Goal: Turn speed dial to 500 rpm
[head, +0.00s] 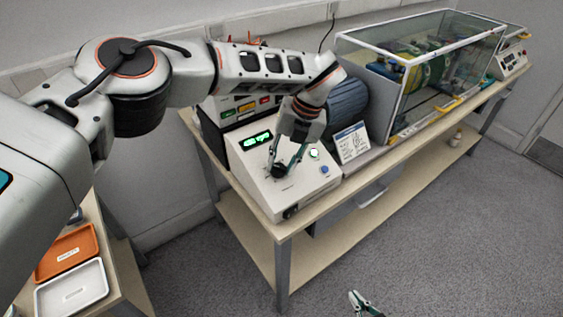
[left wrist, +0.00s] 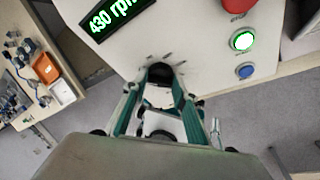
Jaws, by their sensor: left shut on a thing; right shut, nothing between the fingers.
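The black speed dial (head: 279,171) is on the sloped top of the cream control box (head: 262,190). My left gripper (head: 284,166) is shut on the dial. In the left wrist view the dial (left wrist: 160,74) sits between the two green-edged fingers, its lower part hidden by them. The green display (left wrist: 111,12) reads 430 rpm in the left wrist view; in the head view the display (head: 257,139) is too small to read surely. My right gripper (head: 362,301) is shut and empty over the floor at the bottom of the head view, away from the box.
A lit green button (left wrist: 242,40) and a blue button (left wrist: 245,71) are right of the dial. A white card (head: 351,143) stands beside the box. A glass-walled enclosure (head: 418,60) is further right. Orange (head: 67,252) and white (head: 72,288) trays lie at lower left.

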